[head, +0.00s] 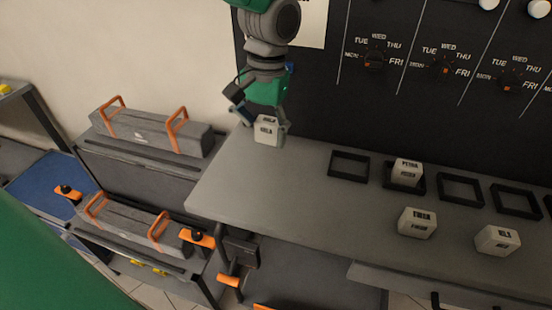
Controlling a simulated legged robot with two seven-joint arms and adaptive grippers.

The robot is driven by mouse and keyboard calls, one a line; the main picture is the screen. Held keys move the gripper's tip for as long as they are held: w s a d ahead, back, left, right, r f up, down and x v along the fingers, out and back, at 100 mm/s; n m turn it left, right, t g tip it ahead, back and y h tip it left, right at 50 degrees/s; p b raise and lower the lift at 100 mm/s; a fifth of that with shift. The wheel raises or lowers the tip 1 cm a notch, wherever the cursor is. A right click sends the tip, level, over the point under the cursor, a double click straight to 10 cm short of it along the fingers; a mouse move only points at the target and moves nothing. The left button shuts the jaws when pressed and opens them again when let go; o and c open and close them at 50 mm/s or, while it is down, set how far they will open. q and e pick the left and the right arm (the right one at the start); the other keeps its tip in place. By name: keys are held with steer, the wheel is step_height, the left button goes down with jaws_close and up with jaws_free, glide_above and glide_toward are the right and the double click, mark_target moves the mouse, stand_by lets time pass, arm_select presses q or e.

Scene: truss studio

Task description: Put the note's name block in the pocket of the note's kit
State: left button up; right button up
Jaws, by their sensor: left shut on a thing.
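My left gripper (265,122) is shut on a white name block (268,133) near the left end of the grey bench; its lettering is too small to read surely. I cannot tell whether the block touches the bench. Several square black pockets stand in a row along the panel. The leftmost pocket (348,165) is empty. The second holds a block marked PETRA (406,174). The third pocket (461,189) and the fourth (517,201) are empty. A pale sheet (312,22), perhaps the note, is partly hidden behind my arm. My right gripper is out of view.
Two more name blocks stand on the bench front, one hard to read (417,223) and one marked NILS (497,240). The black panel (410,110) behind has dials marked with weekdays. Grey cases with orange handles (150,134) stand on racks at left. The bench's left part is clear.

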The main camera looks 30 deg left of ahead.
mark_target(257, 179)
arm_select(q)
steer(key=f, duration=0.6)
steer(key=a+f, duration=0.1)
steer(key=f, duration=0.2)
steer(key=shift+s, duration=0.3)
steer(key=shift+d, duration=0.4)
steer(key=o, duration=1.4)
steer(key=shift+d, duration=0.15)
steer(key=shift+s+a+f, duration=0.15)
steer(key=shift+a+f, duration=0.05)
steer(key=shift+a, duration=0.25)
